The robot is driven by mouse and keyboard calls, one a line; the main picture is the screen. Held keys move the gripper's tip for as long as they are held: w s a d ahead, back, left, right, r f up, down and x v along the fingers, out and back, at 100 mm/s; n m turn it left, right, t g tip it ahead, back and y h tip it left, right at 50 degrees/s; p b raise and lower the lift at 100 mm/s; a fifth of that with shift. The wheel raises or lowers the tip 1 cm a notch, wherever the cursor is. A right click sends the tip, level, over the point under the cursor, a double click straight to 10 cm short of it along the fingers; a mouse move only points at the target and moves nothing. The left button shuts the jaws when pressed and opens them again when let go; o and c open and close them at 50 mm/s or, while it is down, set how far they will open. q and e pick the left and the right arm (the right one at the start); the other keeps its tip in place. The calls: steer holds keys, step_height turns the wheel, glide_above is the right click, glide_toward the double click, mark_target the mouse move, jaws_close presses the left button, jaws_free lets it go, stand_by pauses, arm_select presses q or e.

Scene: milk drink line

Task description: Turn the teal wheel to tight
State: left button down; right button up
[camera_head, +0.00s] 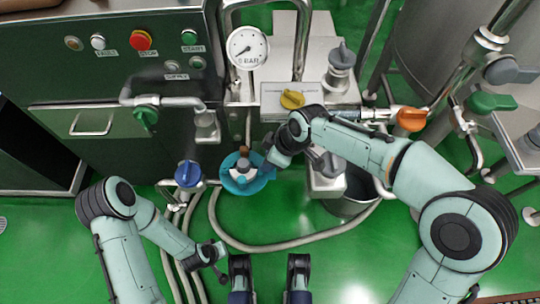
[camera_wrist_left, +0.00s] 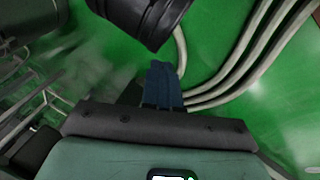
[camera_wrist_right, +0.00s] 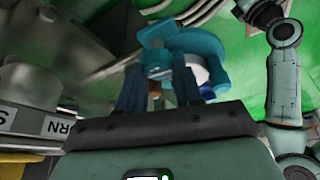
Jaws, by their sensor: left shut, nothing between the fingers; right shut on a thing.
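The teal wheel (camera_head: 243,180) sits in the middle of the head view, in front of the cabinet. It is a teal ring around a brown and white centre. The right wrist view shows the teal wheel (camera_wrist_right: 200,55) between and just beyond the fingers of my right gripper (camera_wrist_right: 158,85). My left gripper (camera_head: 221,275) is low in the head view, away from the wheel and shut with nothing in it. The left wrist view shows its closed blue fingers (camera_wrist_left: 162,85).
A blue valve handle (camera_head: 188,174) stands left of the wheel. A pressure gauge (camera_head: 247,48) and a yellow knob (camera_head: 292,99) are behind it. An orange handle (camera_head: 411,119) is at right. A hose (camera_head: 270,247) curves over the green floor.

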steer(key=m, duration=0.2)
steer(key=shift+s+m+t+h, duration=0.1)
steer(key=shift+m+t+h, duration=0.3)
steer(key=m+t, duration=0.1)
steer(key=m, duration=0.1)
steer(key=shift+a+m+h+p, duration=0.1)
steer(key=shift+m+h+p, duration=0.2)
steer(key=m, duration=0.2)
steer(key=shift+f+m+t+h+b, duration=0.1)
steer(key=shift+m+t+h+b, duration=0.2)
steer(key=shift+m+h+b, duration=0.1)
steer(key=m+h+b, duration=0.1)
steer(key=m, duration=0.1)
steer(key=shift+m, duration=0.4)
steer(key=m+h, duration=0.1)
steer(key=m, duration=0.1)
steer(key=shift+a+m+b, duration=0.1)
steer(key=shift+m+b, duration=0.2)
arm_select(q)
steer(key=shift+w+a+f, duration=0.35)
steer(key=shift+w+f, duration=0.05)
steer(key=shift+f, duration=0.2)
steer(key=shift+w+a+f, duration=0.3)
steer(key=shift+w+f, duration=0.1)
steer(key=shift+f, duration=0.15)
arm_select(e)
steer(key=shift+m+h, duration=0.6)
steer(key=shift+m, duration=1)
steer(key=o, duration=1)
steer(key=shift+o, duration=0.2)
